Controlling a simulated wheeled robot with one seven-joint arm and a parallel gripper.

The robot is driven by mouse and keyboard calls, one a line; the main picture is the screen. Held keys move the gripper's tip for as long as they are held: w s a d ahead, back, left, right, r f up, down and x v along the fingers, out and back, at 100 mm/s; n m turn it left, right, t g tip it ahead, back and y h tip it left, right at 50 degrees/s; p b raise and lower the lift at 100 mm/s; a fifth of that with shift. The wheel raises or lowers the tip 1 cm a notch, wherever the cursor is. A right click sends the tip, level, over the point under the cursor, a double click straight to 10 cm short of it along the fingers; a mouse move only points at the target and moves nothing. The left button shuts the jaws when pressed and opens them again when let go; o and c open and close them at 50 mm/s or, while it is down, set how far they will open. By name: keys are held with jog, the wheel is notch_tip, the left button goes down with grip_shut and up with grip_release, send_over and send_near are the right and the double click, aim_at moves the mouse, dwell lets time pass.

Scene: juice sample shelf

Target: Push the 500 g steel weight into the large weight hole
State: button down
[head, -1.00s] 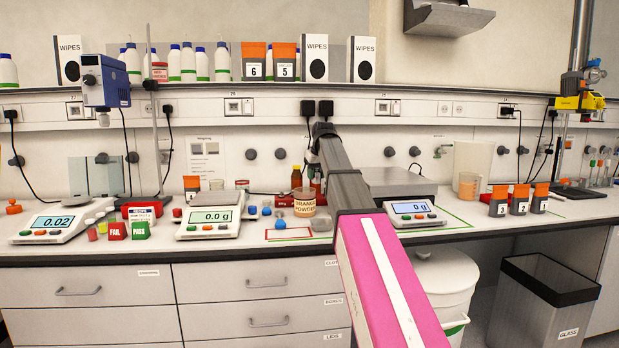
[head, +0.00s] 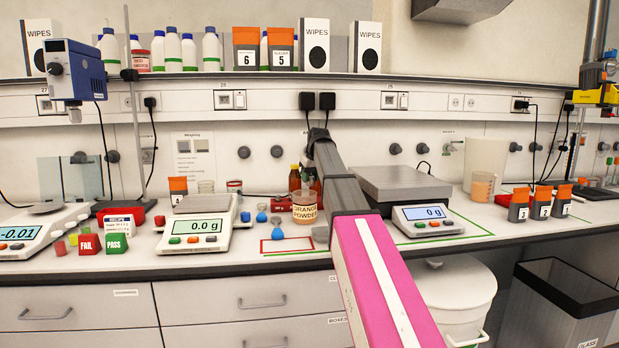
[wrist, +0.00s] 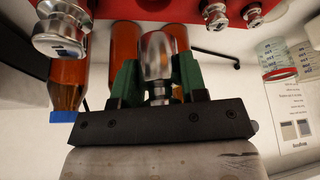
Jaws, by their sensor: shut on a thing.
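In the wrist view, my gripper (wrist: 157,88) has its green fingers shut on a shiny steel weight (wrist: 156,55). Its mass marking cannot be read. The red weight block (wrist: 135,8) lies along the top edge of the wrist view, with other steel weights in it, one large at left (wrist: 62,28) and smaller ones at right (wrist: 215,16). The large weight hole cannot be made out. In the head view, part of the red weight block (head: 283,203) shows left of my arm.
Amber bottles (wrist: 68,80) stand close beside and behind my gripper. A balance (head: 195,236) stands further left, and a larger scale (head: 428,219) stands right.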

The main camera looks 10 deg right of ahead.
jog(key=shift+f, duration=2.35)
jog(key=shift+f, duration=1.15)
jog(key=c, duration=0.6)
grip_release()
